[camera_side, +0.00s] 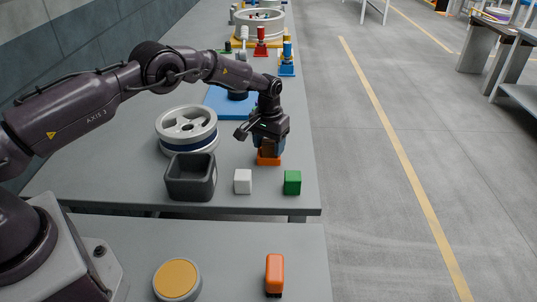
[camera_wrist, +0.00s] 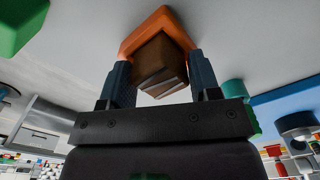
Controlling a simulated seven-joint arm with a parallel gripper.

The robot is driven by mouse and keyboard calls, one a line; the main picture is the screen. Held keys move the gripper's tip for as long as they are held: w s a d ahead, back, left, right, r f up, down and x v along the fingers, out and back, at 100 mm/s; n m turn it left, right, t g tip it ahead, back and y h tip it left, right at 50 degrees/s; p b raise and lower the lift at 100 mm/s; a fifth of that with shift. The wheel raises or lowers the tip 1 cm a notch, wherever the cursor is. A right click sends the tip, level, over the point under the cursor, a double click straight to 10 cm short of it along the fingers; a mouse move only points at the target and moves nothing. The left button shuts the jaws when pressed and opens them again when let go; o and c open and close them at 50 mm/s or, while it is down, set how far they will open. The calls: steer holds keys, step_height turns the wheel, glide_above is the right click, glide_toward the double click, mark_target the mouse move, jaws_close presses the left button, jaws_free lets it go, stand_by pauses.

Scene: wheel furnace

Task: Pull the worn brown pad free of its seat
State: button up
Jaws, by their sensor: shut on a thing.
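The worn brown pad (camera_wrist: 158,62) is a brown block between my gripper's two dark fingers in the wrist view. An orange seat (camera_wrist: 160,20) wraps around its far end. In the side view my gripper (camera_side: 268,146) points down at the orange seat (camera_side: 268,161), which stands near the right edge of the grey table. My gripper also shows in the wrist view (camera_wrist: 160,82), shut on the brown pad. The pad and the seat are close together or touching; how deep the pad sits is hidden.
A dark open bin (camera_side: 190,178), a white cube (camera_side: 243,181) and a green cube (camera_side: 292,182) stand along the front edge. A spoked wheel (camera_side: 187,125) and a blue mat (camera_side: 220,103) lie left and behind. A near table holds a yellow-topped disc (camera_side: 177,279) and an orange block (camera_side: 275,272).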

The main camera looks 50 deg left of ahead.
mark_target(269, 142)
steer(key=shift+r, duration=0.85)
stand_by(0.3)
steer(key=shift+r, duration=2.25)
